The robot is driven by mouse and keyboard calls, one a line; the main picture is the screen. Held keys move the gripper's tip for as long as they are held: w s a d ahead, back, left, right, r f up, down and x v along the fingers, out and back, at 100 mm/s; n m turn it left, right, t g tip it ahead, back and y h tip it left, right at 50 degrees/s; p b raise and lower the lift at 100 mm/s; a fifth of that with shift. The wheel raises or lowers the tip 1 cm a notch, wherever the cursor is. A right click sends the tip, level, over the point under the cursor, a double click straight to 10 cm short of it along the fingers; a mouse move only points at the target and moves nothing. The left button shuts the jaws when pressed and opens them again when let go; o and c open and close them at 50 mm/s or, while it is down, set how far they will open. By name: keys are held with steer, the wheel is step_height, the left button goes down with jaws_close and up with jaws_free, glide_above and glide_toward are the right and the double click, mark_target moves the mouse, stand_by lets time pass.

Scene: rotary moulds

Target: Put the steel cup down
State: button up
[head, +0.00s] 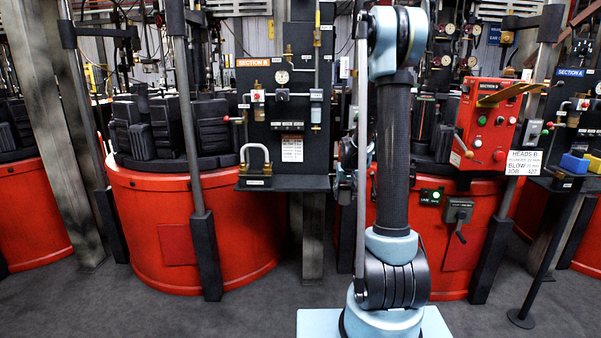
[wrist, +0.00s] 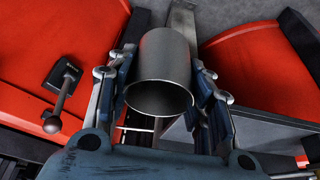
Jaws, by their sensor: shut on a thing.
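The steel cup (wrist: 163,62) is a grey metal cylinder in the middle of the wrist view, with its round open mouth toward the camera. My gripper (wrist: 162,85) is shut on it, one finger against each side of its wall. Grey floor and parts of the machines show beyond the cup. In the head view my arm stands right of centre, and I cannot make out the cup or the gripper there.
A red drum machine (head: 200,240) stands left of centre. A black SECTION B panel (head: 290,110) with a shelf (head: 283,184) stands beside it. A red control box (head: 487,125) is at right. A black lever (wrist: 60,100) shows at left in the wrist view. Grey floor (head: 235,318) is clear in front.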

steer(key=shift+w+d+f, duration=0.1)
steer(key=shift+d+f, duration=0.05)
steer(key=shift+f, duration=0.25)
steer(key=s+f, duration=0.3)
steer(key=f, duration=1)
steer(key=shift+f, duration=0.15)
steer(key=shift+s, duration=0.1)
